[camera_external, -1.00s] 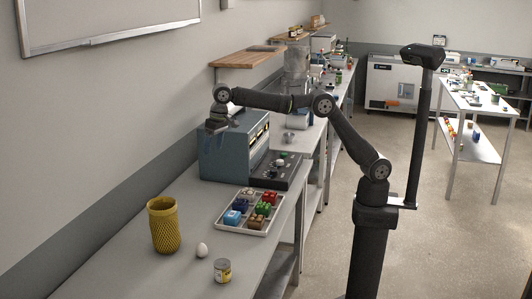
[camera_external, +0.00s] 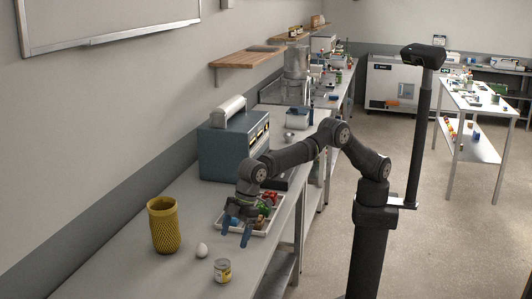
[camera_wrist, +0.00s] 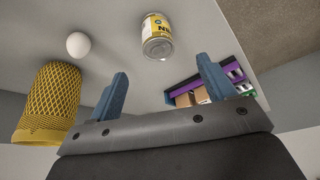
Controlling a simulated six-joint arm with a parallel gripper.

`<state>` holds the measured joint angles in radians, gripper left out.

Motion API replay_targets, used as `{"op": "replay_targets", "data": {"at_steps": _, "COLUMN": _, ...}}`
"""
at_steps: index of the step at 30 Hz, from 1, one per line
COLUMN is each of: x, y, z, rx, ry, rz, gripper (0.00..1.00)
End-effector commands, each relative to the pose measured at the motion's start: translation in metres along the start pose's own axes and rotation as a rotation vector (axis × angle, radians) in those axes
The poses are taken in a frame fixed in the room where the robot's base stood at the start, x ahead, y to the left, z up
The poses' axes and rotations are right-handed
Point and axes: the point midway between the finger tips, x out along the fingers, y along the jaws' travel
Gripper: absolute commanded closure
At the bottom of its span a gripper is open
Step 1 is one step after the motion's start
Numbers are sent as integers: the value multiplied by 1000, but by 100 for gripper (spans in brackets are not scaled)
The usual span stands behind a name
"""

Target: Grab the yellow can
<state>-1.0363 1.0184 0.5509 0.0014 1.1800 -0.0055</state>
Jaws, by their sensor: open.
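The yellow can (camera_external: 222,271) stands upright near the front edge of the bench in the external view. It is a short can with a yellow label and metal ends. In the wrist view the can (camera_wrist: 156,36) shows beyond the fingertips, a little right of the middle. My gripper (camera_external: 235,236) is open and empty, above the front part of the parts tray, with its blue fingers pointing down. In the wrist view both fingers of my gripper (camera_wrist: 163,72) are spread wide, and the can is apart from them.
A white egg (camera_external: 201,250) lies left of the can. A yellow woven vase (camera_external: 164,227) stands further left. The tray (camera_external: 262,229) of coloured blocks is partly hidden by my gripper. A blue-grey machine (camera_external: 228,150) stands behind. The bench between egg and can is clear.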

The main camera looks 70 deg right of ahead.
Motion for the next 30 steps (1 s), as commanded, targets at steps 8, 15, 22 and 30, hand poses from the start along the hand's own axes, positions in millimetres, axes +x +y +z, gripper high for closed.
{"op": "replay_targets", "data": {"at_steps": 8, "x": 56, "y": 1, "z": 0, "rx": 2, "ry": -1, "rz": 0, "gripper": 24}}
{"op": "replay_targets", "data": {"at_steps": 15, "x": 73, "y": 1, "z": -1, "rx": 3, "ry": 0, "rz": 0, "gripper": 24}}
{"op": "replay_targets", "data": {"at_steps": 22, "x": 95, "y": 4, "z": -4, "rx": 3, "ry": -1, "rz": 0, "gripper": 24}}
{"op": "replay_targets", "data": {"at_steps": 30, "x": 121, "y": 5, "z": -6, "rx": 3, "ry": 2, "rz": 1, "gripper": 24}}
